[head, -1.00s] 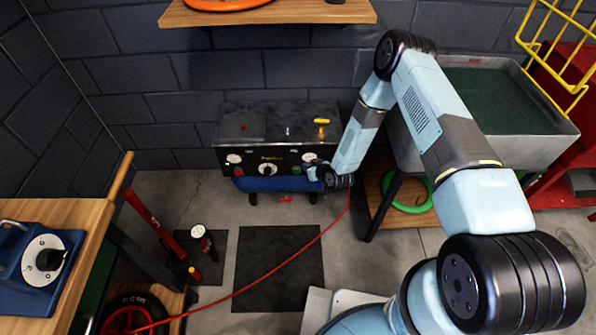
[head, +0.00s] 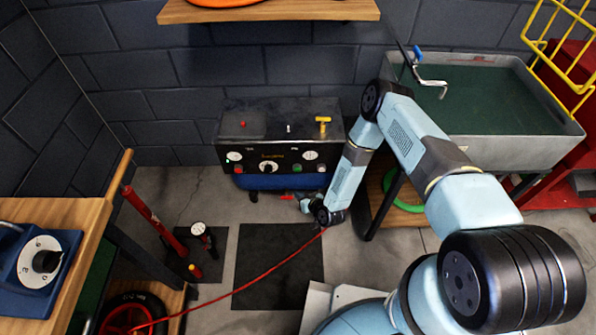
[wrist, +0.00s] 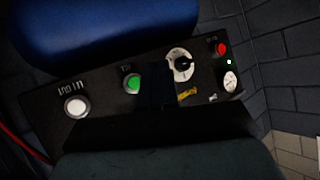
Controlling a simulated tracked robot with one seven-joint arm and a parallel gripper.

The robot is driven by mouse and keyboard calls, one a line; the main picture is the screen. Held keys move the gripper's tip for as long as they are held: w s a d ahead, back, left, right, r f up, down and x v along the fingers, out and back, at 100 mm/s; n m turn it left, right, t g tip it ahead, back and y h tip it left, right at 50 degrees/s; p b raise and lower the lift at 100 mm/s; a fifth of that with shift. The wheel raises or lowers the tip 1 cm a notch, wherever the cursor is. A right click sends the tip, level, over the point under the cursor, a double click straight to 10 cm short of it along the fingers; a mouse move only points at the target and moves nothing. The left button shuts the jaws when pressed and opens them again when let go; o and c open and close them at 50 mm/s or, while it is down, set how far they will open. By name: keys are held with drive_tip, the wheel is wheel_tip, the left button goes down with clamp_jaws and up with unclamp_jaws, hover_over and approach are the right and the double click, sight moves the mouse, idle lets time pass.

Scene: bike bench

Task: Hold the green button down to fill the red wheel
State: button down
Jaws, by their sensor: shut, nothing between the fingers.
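The green button (head: 297,168) is on the front panel of the black compressor box (head: 285,120). In the wrist view the green button (wrist: 132,82) is in plain sight, beside the black-and-white dial (wrist: 181,64). My gripper (head: 304,198) is shut and empty, below and in front of the panel, apart from the button. The red wheel (head: 122,318) is at the lower left, partly cut off by the frame. A red hose (head: 245,288) runs from the wheel across the floor towards the compressor; its far end is hidden behind my gripper.
Gauges (head: 235,157) and a red button (head: 238,169) are also on the panel. A blue tank (head: 275,182) is under the box. A grey sink (head: 480,95) stands right of my arm. A red pump (head: 155,222) stands at left. A dark mat (head: 270,265) lies on clear floor.

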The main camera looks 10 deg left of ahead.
drive_tip(key=w+a, duration=0.2)
drive_tip(key=w, duration=0.6)
drive_tip(key=shift+w, duration=0.2)
drive_tip(key=shift+w+a, duration=0.1)
drive_tip(key=shift+w, duration=0.1)
idle(2.0)
drive_tip(key=shift+w, duration=0.25)
drive_tip(key=shift+w+a, duration=0.15)
drive_tip(key=shift+w, duration=0.3)
idle(1.8)
drive_tip(key=shift+s, duration=0.2)
drive_tip(key=shift+s+d, duration=0.2)
drive_tip(key=shift+s, duration=0.45)
drive_tip(key=shift+s+d, duration=0.2)
drive_tip(key=shift+s, duration=0.6)
drive_tip(key=shift+s+d, duration=0.2)
drive_tip(key=shift+s, duration=0.65)
drive_tip(key=shift+s+d, duration=0.2)
drive_tip(key=shift+s, duration=0.6)
